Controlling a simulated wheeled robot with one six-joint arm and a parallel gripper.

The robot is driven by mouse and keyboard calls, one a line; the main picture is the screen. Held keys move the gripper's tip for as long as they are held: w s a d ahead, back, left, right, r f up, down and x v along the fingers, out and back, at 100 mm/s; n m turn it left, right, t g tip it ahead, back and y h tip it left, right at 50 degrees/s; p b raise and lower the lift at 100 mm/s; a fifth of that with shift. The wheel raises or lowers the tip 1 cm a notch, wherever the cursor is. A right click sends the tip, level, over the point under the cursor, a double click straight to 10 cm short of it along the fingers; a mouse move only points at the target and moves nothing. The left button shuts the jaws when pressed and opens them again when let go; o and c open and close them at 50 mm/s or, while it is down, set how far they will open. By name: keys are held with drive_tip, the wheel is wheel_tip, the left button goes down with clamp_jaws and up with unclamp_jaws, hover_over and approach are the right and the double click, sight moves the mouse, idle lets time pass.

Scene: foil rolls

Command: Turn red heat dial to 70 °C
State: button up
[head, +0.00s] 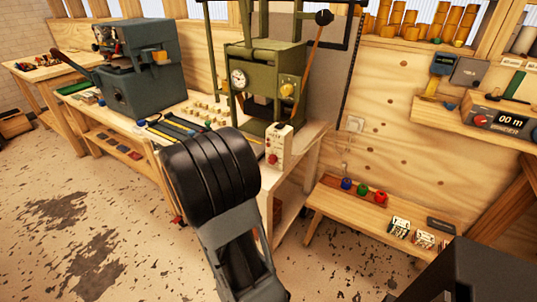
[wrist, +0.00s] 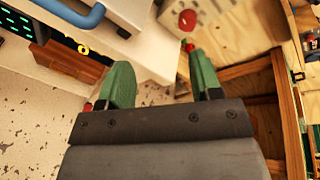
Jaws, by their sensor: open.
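A pale upright box (head: 280,143) with small dark lettering and a red dial (head: 272,160) stands at the front corner of the workbench, below the green press. The dial's setting is too small to read. In the wrist view a red dial (wrist: 187,20) shows on a pale panel at the top, ahead of my gripper. A smaller red part (wrist: 189,47) shows just below it, near the right fingertip. My gripper (wrist: 158,58) is open, with its green fingers apart and nothing between them. In the head view my arm hides the gripper.
A green press (head: 265,80) with a lever stands behind the box, and a grey machine (head: 140,65) is at left. A low bench (head: 375,215) holds coloured knobs. The floor at left is clear.

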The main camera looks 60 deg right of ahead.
sight(271, 162)
drive_tip(key=s+d+f+m+g, duration=0.1)
drive_tip(key=d, duration=0.3)
drive_tip(key=s+d+f+m+g, duration=0.1)
drive_tip(key=s+d, duration=0.1)
drive_tip(key=d, duration=0.3)
drive_tip(key=s+d+f, duration=0.1)
drive_tip(key=s+d, duration=0.1)
drive_tip(key=d, duration=0.2)
drive_tip(key=shift+s+d+f+m+g+p, duration=0.2)
drive_tip(key=shift+d+m+g+p, duration=0.1)
drive_tip(key=shift+d+m+g, duration=0.1)
drive_tip(key=shift+c, duration=0.2)
drive_tip(key=c, duration=0.9)
drive_tip(key=shift+o, duration=0.2)
drive_tip(key=n+b, duration=0.1)
drive_tip(key=n, duration=0.1)
drive_tip(key=n+g+h+b, duration=0.1)
drive_tip(key=shift+w+f+n+g, duration=0.1)
drive_tip(key=shift+f+n+g, duration=0.05)
drive_tip(key=shift+n+g, duration=0.2)
drive_tip(key=shift+n+g+h+b, duration=0.55)
drive_tip(key=shift+n+b, duration=0.55)
drive_tip(key=shift+n, duration=0.75)
